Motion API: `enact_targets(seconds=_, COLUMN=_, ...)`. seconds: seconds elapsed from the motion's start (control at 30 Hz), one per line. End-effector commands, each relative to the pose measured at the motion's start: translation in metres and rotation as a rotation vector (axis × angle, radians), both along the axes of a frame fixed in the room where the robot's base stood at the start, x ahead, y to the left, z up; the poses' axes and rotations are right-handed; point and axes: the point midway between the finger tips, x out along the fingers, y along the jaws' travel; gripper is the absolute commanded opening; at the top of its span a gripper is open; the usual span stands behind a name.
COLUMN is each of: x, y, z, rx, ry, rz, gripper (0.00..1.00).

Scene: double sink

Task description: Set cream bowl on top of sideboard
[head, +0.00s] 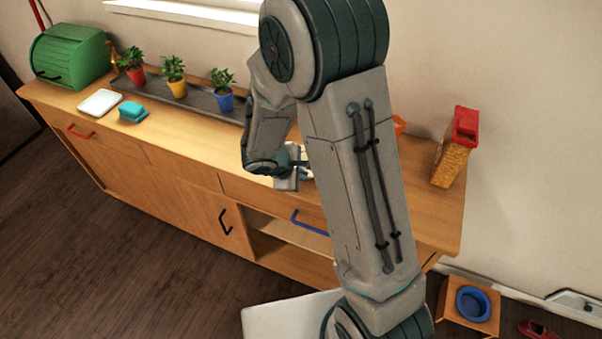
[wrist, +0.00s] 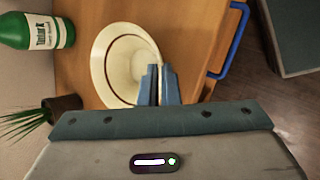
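The cream bowl (wrist: 112,62) shows in the wrist view, over the wooden top of the sideboard (wrist: 196,32). My gripper's two fingers (wrist: 160,80) are close together at the bowl's near right rim, with the rim between them. I cannot tell whether the bowl's base touches the wood. In the head view, my gripper (head: 292,178) is low over the middle of the sideboard (head: 190,131), near its front edge. My arm hides most of the bowl there.
A green bottle (wrist: 36,31) and a potted plant (wrist: 62,106) are left of the bowl in the wrist view. In the head view, a tray (head: 200,99) bears potted plants. A green bread box (head: 70,57), white dish (head: 100,102), blue sponge (head: 132,111) and red-topped box (head: 455,148) stand on the sideboard.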

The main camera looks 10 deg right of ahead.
Motion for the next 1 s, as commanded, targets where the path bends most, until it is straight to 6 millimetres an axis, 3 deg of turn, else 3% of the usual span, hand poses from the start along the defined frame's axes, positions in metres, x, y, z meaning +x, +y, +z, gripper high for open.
enact_targets(seconds=0.2, x=0.000, y=0.000, z=-0.003, rx=0.000, ry=-0.001, rz=0.000, gripper=0.00)
enact_targets(seconds=0.3, x=0.000, y=0.000, z=-0.002, rx=0.000, ry=0.000, rz=0.000, gripper=0.25)
enact_targets(seconds=0.73, x=0.000, y=0.002, z=0.004, rx=0.001, ry=-0.003, rz=0.001, gripper=0.25)
enact_targets(seconds=1.0, x=-0.014, y=0.025, z=0.043, rx=0.004, ry=-0.006, rz=0.002, gripper=0.25)
